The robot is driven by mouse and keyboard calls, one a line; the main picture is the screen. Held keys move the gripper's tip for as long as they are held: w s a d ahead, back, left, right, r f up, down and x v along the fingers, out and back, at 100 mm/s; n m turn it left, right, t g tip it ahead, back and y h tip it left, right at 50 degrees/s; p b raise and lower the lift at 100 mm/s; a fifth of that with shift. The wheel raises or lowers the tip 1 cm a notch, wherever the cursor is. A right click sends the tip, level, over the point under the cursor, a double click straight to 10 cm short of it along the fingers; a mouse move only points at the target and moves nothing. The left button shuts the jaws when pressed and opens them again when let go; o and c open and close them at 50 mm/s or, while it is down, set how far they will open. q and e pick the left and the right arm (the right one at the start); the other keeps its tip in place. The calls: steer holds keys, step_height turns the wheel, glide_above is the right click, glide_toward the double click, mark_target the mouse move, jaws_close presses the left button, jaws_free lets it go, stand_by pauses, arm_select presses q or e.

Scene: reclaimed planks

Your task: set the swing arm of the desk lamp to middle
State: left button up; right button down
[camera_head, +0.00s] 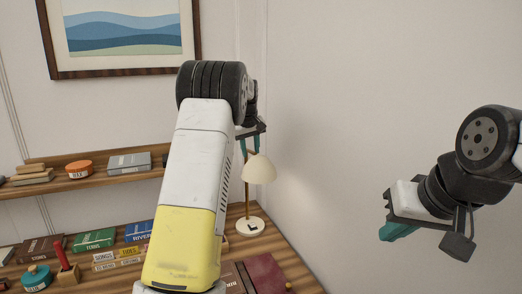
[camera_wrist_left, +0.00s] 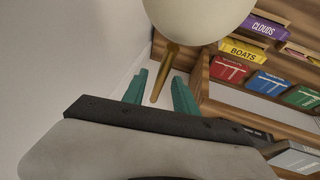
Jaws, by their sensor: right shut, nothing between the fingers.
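The desk lamp has a cream shade (camera_head: 259,169) and a round pale base (camera_head: 250,226) on the wooden desk near the wall corner. My left gripper (camera_head: 250,143) is just above the shade, partly hidden behind my own left arm. In the left wrist view its teal fingers (camera_wrist_left: 160,90) are apart, with the lamp's brass arm (camera_wrist_left: 165,70) showing between them. I cannot tell whether either finger touches it. The shade (camera_wrist_left: 200,12) is at the top of that view. My right gripper (camera_head: 397,231) is shut and empty, in the air at the right.
A wooden shelf (camera_head: 100,182) with books and an orange tin (camera_head: 78,168) runs along the back wall. Several books, a teal pot (camera_head: 36,278) and a maroon book (camera_head: 265,272) lie on the desk. The air right of the lamp is free up to the wall.

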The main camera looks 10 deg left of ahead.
arm_select(q)
steer(key=shift+c, duration=0.2)
jaws_close()
stand_by(1.1)
